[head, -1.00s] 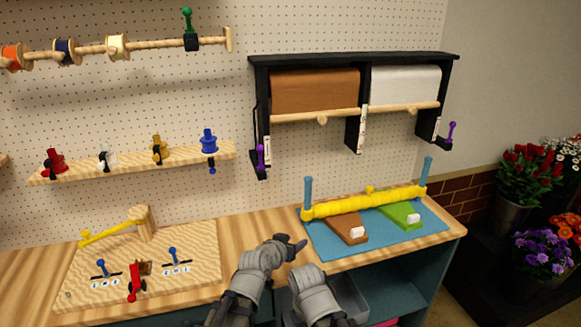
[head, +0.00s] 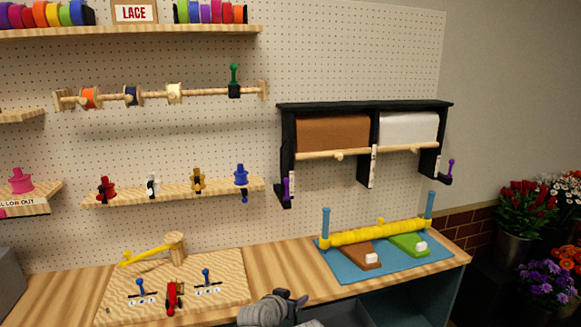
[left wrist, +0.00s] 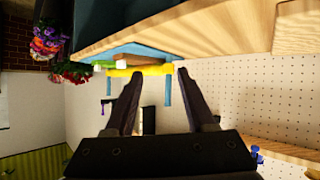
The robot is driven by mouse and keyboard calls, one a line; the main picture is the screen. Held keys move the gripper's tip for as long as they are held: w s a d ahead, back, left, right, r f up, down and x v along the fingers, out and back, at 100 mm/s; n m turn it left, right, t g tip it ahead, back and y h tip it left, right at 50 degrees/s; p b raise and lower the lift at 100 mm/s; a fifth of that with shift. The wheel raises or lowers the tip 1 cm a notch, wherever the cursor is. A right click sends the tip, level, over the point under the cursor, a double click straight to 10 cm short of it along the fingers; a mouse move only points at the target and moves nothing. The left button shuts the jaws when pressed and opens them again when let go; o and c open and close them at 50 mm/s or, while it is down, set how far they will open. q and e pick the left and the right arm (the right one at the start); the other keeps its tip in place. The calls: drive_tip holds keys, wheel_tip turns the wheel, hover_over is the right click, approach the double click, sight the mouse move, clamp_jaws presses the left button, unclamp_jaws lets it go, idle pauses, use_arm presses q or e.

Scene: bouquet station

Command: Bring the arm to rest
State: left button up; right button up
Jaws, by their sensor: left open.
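My left gripper (head: 291,299) is at the bottom middle of the head view, by the front edge of the wooden counter (head: 285,266). In the left wrist view my left gripper (left wrist: 158,78) has its two fingers spread, with nothing between the tips. The view there is turned on its side or over, with the counter at the top. My right gripper cannot be made out.
A blue mat (head: 335,271) with a yellow roller (head: 378,233) lies right on the counter. A wooden board (head: 230,284) with small levers lies left. A paper-roll rack (head: 367,104) and shelves hang on the pegboard. Flower buckets (head: 514,246) stand right.

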use_arm(q)
drive_tip(key=s+a+f+n+g+y, duration=0.25)
drive_tip(key=s+a+f+g, duration=0.3)
drive_tip(key=s+a, duration=0.3)
drive_tip(key=s+a+f+n+g+y, duration=0.1)
drive_tip(key=s+a+f+g+y, duration=0.25)
drive_tip(key=s+a+f, duration=0.45)
drive_tip(key=s+d+r+m+g, duration=0.2)
drive_tip(key=s+d, duration=0.3)
drive_tip(key=d, duration=0.4)
drive_tip(key=shift+d+r+m, duration=0.2)
drive_tip(key=shift+d+m, duration=0.2)
drive_tip(key=shift+m, duration=0.35)
use_arm(e)
drive_tip(key=shift+w+d+f, duration=0.1)
drive_tip(key=shift+w+d, duration=0.05)
drive_tip(key=shift+w, duration=0.1)
use_arm(q)
drive_tip(key=shift+f, duration=0.1)
use_arm(e)
drive_tip(key=shift+f, duration=0.1)
